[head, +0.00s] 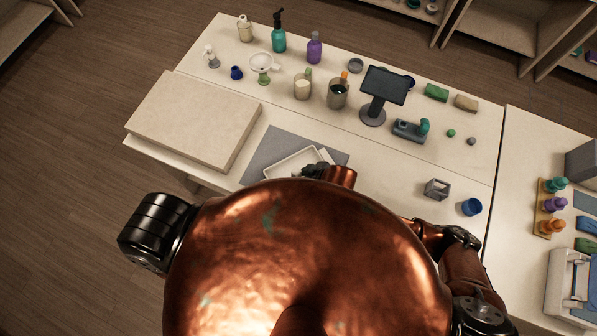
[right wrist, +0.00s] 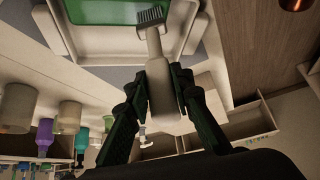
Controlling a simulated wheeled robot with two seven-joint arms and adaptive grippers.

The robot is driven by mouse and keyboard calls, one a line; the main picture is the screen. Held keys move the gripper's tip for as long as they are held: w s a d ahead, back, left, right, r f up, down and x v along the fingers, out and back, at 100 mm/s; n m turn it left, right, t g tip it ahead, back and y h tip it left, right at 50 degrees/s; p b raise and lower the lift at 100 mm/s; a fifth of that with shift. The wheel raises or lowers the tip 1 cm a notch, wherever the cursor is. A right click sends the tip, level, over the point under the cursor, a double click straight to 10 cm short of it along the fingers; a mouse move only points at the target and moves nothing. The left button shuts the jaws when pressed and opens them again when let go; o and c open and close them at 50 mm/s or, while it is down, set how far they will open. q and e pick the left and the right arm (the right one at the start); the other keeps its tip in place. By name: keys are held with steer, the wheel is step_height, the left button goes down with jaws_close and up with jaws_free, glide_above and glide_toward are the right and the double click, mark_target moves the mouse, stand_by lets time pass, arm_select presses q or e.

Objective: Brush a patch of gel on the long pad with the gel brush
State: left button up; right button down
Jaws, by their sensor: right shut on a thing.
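My right gripper (right wrist: 162,82) is shut on the gel brush (right wrist: 160,58), gripping its pale handle in the right wrist view. The brush's grey bristles (right wrist: 151,16) point away from the fingers, over the edge of a pale-rimmed tray (right wrist: 187,42) with a green surface (right wrist: 105,10) inside. I cannot tell whether the bristles touch it. In the head view my right gripper (head: 316,170) is dark and small beside the shallow tray (head: 272,179), and the brush is mostly hidden. I cannot clearly single out the long pad. My left gripper is out of view.
The tray lies on a grey mat (head: 262,153). A large beige slab (head: 195,115) lies left. Bottles, cups and a screen on a stand (head: 384,85) stand behind. A grey open holder (head: 437,188) and blue cup (head: 472,207) stand right. My copper body hides the table's front.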

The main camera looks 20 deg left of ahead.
steer(key=shift+w+d, duration=0.1)
steer(key=shift+w+d, duration=0.35)
steer(key=shift+w, duration=0.05)
steer(key=shift+w+d, duration=0.4)
steer(key=shift+w, duration=0.15)
steer(key=shift+w+d, duration=0.4)
steer(key=shift+w, duration=0.05)
steer(key=shift+w+d, duration=0.4)
steer(key=shift+w, duration=0.15)
